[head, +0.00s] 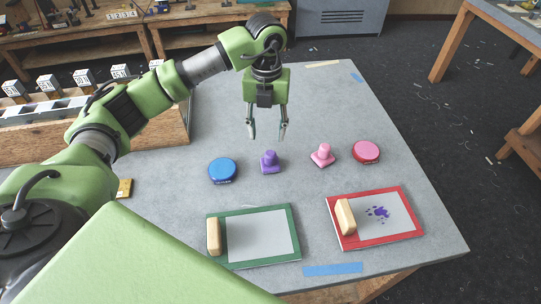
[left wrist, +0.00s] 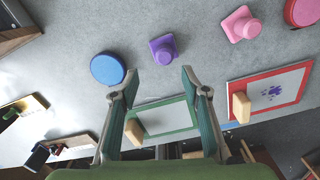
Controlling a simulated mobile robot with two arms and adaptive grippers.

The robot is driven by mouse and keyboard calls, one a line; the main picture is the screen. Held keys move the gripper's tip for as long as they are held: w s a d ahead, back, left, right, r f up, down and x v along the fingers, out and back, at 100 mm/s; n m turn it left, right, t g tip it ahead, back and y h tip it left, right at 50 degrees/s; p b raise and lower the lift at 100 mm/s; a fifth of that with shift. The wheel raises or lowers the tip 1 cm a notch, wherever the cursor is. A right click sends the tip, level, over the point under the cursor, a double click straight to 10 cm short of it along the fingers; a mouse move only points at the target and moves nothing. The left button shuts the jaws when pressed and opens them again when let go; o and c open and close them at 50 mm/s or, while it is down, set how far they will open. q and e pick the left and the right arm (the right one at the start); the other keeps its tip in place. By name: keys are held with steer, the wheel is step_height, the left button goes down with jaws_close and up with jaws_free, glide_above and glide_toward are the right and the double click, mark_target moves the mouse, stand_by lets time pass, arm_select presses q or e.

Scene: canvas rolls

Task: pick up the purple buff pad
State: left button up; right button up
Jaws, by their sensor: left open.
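The purple buff pad (head: 270,162) stands on the grey table (head: 330,110), a square base with a knob on top, between a blue round pad (head: 222,171) and a pink knobbed pad (head: 322,155). My left gripper (head: 267,137) points down, open and empty, above the table and just behind the purple pad in the head view. In the left wrist view the purple pad (left wrist: 163,49) lies a little beyond the gap between the open fingertips (left wrist: 159,76); they do not touch it. My right gripper is not in view.
A pink-red round pad (head: 366,152) sits at the right. A green-framed board (head: 262,234) and a red-framed board (head: 385,222) with purple marks lie nearer, each with a wooden block. A wooden crate (head: 160,130) stands at the left. The table behind the pads is clear.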

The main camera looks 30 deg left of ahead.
arm_select(q)
glide_above(271, 153)
steer(key=f, duration=0.2)
steer(key=a+f, duration=0.1)
steer(key=f, duration=0.1)
steer(key=shift+s+p, duration=0.3)
steer(key=shift+p, duration=0.1)
steer(key=shift+f, duration=0.3)
steer(key=shift+w+d+f+p, duration=0.1)
steer(key=shift+f+p, duration=0.15)
steer(key=shift+p, duration=0.05)
steer(key=f, duration=0.1)
steer(key=f+p, duration=0.1)
steer(key=f, duration=0.1)
steer(key=f+p, duration=0.1)
steer(key=shift+w+d+f, duration=0.15)
steer(key=shift+d, duration=0.15)
steer(key=shift+f, duration=0.25)
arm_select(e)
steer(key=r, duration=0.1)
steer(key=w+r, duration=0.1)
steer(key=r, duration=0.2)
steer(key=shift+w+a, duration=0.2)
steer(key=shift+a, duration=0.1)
arm_select(q)
steer(key=c, duration=1.2)
